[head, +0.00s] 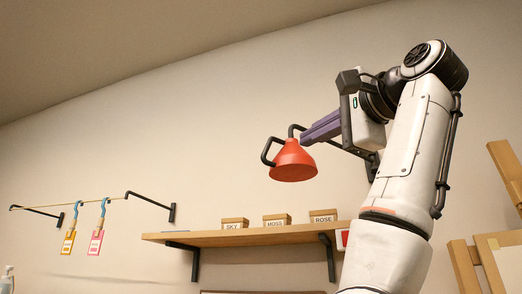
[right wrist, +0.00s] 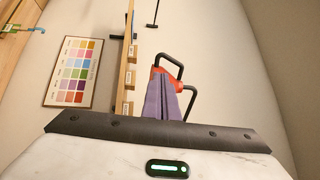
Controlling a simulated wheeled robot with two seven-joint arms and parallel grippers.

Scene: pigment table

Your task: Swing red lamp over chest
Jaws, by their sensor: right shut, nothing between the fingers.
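The red lamp (head: 293,163) is a cone-shaped shade that hangs with its wide end down, with a black looped handle on its left side. A black bent arm rises from its top and passes behind my fingers. My right gripper (head: 304,139) has purple fingers, shut and empty, with the tips right beside the top of the shade. In the right wrist view the fingers (right wrist: 170,98) partly cover the red lamp (right wrist: 180,83). I cannot tell whether they touch it. No chest shows in either view. My left gripper is not in view.
A wall shelf (head: 225,239) below the lamp carries small boxes labelled SKY (head: 235,223), MOSS (head: 277,220) and ROSE (head: 323,216). Tags (head: 95,243) hang from a rail at left. A wooden easel (head: 465,266) stands at right. A colour chart (right wrist: 74,72) hangs on the wall.

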